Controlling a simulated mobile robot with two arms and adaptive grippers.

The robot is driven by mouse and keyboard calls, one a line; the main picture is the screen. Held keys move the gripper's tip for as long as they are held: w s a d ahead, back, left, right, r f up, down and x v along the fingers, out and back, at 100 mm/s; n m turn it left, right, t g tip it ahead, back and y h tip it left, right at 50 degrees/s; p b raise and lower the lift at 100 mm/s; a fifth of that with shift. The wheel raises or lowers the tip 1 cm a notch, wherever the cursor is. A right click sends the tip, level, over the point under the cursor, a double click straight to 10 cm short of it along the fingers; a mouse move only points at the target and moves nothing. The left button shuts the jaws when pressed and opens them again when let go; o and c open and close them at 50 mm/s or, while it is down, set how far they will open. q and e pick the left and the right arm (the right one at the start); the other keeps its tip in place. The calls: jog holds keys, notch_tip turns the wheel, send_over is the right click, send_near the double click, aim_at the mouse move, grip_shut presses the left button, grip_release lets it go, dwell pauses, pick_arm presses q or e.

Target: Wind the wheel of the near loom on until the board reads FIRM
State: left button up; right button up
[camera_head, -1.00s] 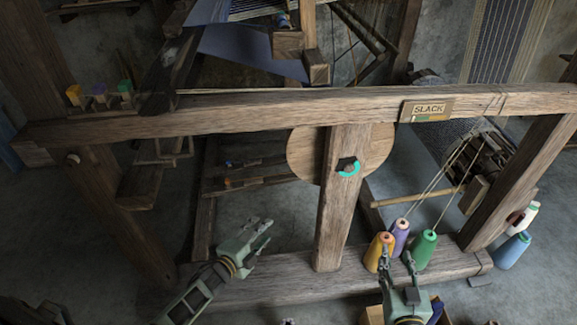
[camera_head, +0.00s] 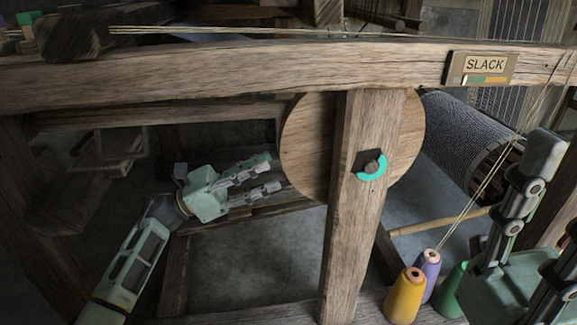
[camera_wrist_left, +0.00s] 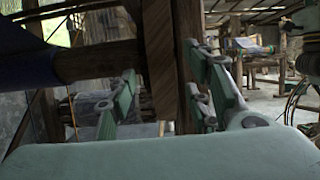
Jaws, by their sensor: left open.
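The near loom's wooden wheel (camera_head: 305,150) is a round disc behind an upright post (camera_head: 350,230). A dark knob with a teal arc (camera_head: 371,166) sits on the post. The board (camera_head: 482,68) on the top beam reads SLACK. My left gripper (camera_head: 272,177) is open just left of the wheel's rim, its fingers pointing at it. In the left wrist view its two fingers (camera_wrist_left: 165,90) stand apart with wood behind and between them; contact cannot be told. My right gripper (camera_head: 555,205) is at the right edge, partly cut off, fingers apart and empty.
The top beam (camera_head: 220,75) runs across the whole view above the grippers. A yellow cone (camera_head: 405,296), a purple cone (camera_head: 428,272) and a green cone (camera_head: 452,290) stand right of the post, near my right gripper. Threads rise from the cones.

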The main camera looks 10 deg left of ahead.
aim_at(293, 154)
pick_arm(q)
jog(key=b+x, duration=0.1)
jog(key=x, duration=0.6)
jog(key=shift+d+r, duration=0.2)
jog(key=shift+d, duration=0.2)
grip_shut()
